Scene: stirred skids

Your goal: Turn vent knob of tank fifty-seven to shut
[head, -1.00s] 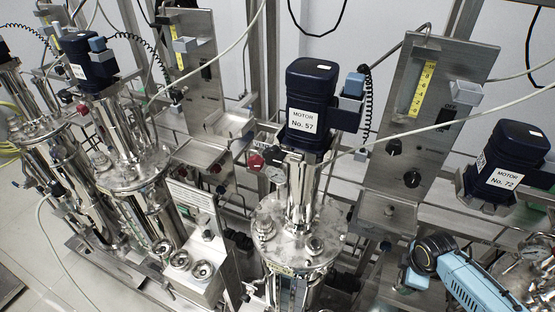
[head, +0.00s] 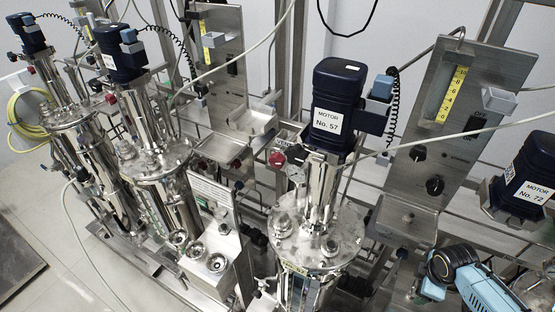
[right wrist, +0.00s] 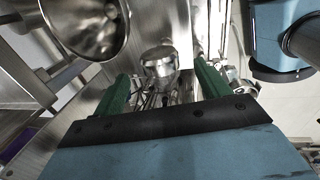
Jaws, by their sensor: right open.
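Tank fifty-seven (head: 318,240) stands right of centre in the head view, under the dark blue motor labelled No. 57 (head: 338,95). A red knob (head: 277,158) is left of the motor's column, and two black knobs (head: 435,186) are on the panel to the right. My right gripper (right wrist: 165,80) is open and empty in the right wrist view, with a rounded shiny metal fitting (right wrist: 160,66) beyond and between its green fingers. My left gripper is out of view.
A motor labelled No. 72 (head: 525,178) is at the right edge, above my right arm. Other tanks (head: 160,180) stand to the left. A grey cable (head: 450,137) crosses before the panel. A shiny metal cup (right wrist: 85,22) is close at upper left in the wrist view.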

